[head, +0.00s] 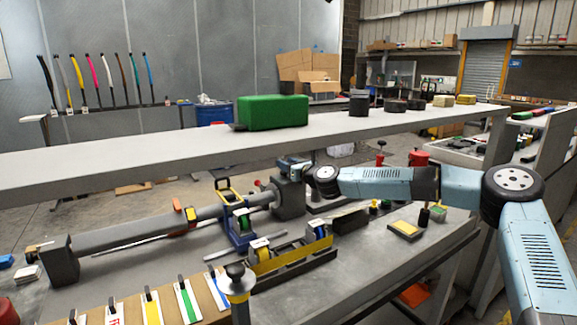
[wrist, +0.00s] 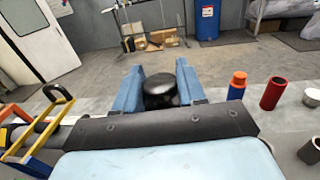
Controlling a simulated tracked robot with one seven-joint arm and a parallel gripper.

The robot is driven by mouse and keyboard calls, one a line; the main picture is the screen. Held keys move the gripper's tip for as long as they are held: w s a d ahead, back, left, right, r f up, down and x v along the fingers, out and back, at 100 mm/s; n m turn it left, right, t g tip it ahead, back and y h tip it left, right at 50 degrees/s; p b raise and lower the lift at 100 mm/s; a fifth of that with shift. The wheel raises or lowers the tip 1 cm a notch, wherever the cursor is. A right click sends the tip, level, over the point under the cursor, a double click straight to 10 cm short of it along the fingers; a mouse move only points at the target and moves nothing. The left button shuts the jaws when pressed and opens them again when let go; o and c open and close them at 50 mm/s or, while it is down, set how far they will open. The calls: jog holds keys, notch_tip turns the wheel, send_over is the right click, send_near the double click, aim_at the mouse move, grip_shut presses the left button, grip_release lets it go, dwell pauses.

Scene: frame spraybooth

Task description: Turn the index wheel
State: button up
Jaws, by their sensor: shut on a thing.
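My gripper (head: 285,166) reaches in from the right over the dark grey headstock (head: 290,197) at the right end of a long grey shaft (head: 135,231). In the wrist view my gripper's blue fingers (wrist: 160,75) are shut on a black rounded knob (wrist: 160,93), one finger on each side of it. The knob's lower part is hidden behind the gripper's dark palm. I cannot tell from these frames whether this knob is part of the index wheel. In the head view my gripper hides what it grips.
A yellow-handled clamp (head: 238,222) straddles the shaft.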

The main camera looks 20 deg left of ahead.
jog(key=n+g+y, duration=0.1)
jog(key=n+g, duration=0.1)
jog(key=n+g+y, duration=0.1)
jog(key=g, duration=0.2)
jog(key=shift+w+n+y, duration=0.15)
jog(key=shift+n+y, duration=0.15)
jog(key=shift+n, duration=0.1)
jog(key=n+g, duration=0.2)
jog(key=g, duration=0.1)
jog(key=n+g, duration=0.2)
jog(key=g, duration=0.2)
jog(key=shift+y, duration=0.3)
jog(key=n+g+h, duration=0.1)
jog(key=n+g, duration=0.1)
jog(key=g, duration=0.1)
jog(key=n+g+h, duration=0.1)
jog(key=n+g, duration=0.1)
jog(key=g, duration=0.1)
jog(key=shift+n+g, duration=0.7)
jog(key=shift+s+f+n+g+h, duration=0.1)
jog(key=shift+s+n+g+h, duration=0.1)
jog(key=shift+n+g+h, duration=1.05)
jog(key=o, duration=1)
jog(key=shift+g, duration=0.25)
jog(key=shift+c, duration=0.2)
jog(key=shift+w, duration=0.1)
